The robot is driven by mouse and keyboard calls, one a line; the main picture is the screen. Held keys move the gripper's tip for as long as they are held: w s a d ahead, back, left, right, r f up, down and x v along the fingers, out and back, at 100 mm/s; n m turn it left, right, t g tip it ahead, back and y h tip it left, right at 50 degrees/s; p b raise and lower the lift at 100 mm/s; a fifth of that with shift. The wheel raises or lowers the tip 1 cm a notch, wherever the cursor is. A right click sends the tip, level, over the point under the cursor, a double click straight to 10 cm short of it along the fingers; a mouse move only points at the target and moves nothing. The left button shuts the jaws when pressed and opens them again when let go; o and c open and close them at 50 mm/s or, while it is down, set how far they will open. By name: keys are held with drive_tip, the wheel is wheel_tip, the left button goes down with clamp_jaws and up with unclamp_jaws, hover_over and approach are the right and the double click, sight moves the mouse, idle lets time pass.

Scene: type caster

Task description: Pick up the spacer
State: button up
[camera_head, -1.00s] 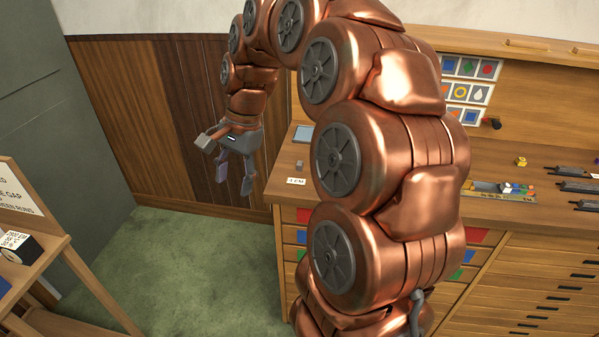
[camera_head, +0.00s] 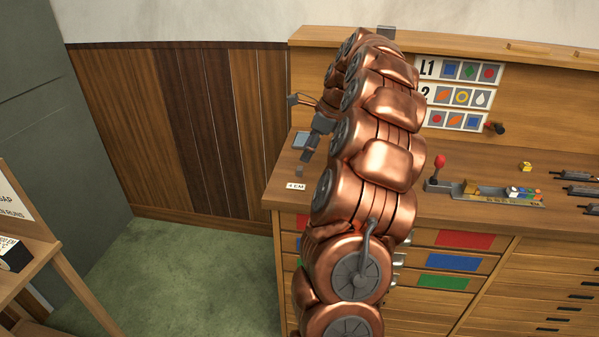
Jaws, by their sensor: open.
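A small grey block (camera_head: 299,171), which looks like the spacer, stands on the left end of the wooden counter, just behind a white label (camera_head: 296,187) that appears to read "4 EM". My gripper (camera_head: 308,154) is above and slightly right of the block, pointing down, with its fingers apart. It appears to hold nothing. My copper arm hides part of the gripper and the counter to its right. I cannot tell the exact height of the fingertips over the block.
A blue-grey plate (camera_head: 301,140) lies behind the gripper. To the right are a red-knobbed lever (camera_head: 438,166), a metal tray (camera_head: 470,193) with small coloured pieces, and a yellow piece (camera_head: 525,167). A card chart (camera_head: 460,96) hangs on the back panel.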

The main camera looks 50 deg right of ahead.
sight(300, 168)
drive_tip(key=shift+p+x, duration=0.6)
drive_tip(key=shift+x, duration=2.5)
drive_tip(key=shift+s+d, duration=0.1)
drive_tip(key=shift+c, duration=0.5)
clamp_jaws()
